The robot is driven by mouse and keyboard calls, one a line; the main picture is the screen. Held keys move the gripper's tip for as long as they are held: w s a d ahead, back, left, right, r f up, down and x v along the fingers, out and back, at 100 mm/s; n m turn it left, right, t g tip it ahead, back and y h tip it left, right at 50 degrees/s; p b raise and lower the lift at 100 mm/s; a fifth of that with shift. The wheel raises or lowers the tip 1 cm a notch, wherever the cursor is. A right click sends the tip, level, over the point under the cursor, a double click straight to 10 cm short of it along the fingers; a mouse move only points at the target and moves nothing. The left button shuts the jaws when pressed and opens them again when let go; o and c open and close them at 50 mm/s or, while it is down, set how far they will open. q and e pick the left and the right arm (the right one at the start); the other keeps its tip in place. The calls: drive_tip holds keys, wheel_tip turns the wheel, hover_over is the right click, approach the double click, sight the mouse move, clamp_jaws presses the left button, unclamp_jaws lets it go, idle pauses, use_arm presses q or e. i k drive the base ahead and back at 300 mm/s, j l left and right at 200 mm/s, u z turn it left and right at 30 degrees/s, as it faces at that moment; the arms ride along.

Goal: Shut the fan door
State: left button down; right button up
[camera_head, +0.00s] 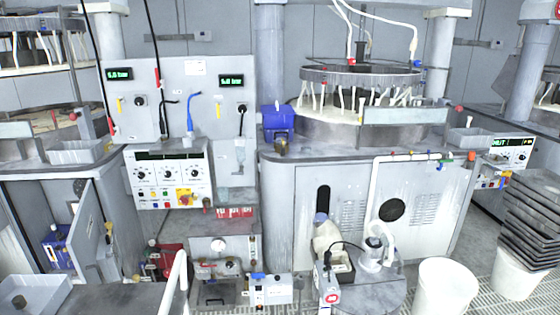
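A grey cabinet door (88,232) stands open at the lower left, swung out from the left machine's base. Behind it the dark cabinet opening shows a blue unit (58,247) inside. In the middle machine's base, a pale front panel (430,200) carries a round black fan grille (392,210) and slotted vents. That panel looks flush with the cabinet front. I cannot tell from this view which of these is the fan door. Neither of my grippers shows in the head view, so whether they are open or shut is hidden.
A grey tray (35,294) stands in front of the open door. A round-topped stand (375,293) with a white jug is before the middle cabinet. White buckets (444,290) and stacked dark trays (532,220) fill the right. Grated floor (480,262) shows between them.

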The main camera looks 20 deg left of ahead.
sight(86, 244)
drive_tip(key=i+u, duration=0.2)
drive_tip(key=u, duration=0.25)
drive_tip(key=i+l+u, duration=0.15)
drive_tip(key=u, duration=0.35)
drive_tip(key=i+l+u, duration=0.15)
drive_tip(key=u, duration=0.3)
drive_tip(key=l+u, duration=0.3)
drive_tip(key=u, duration=0.15)
drive_tip(key=i, duration=0.05)
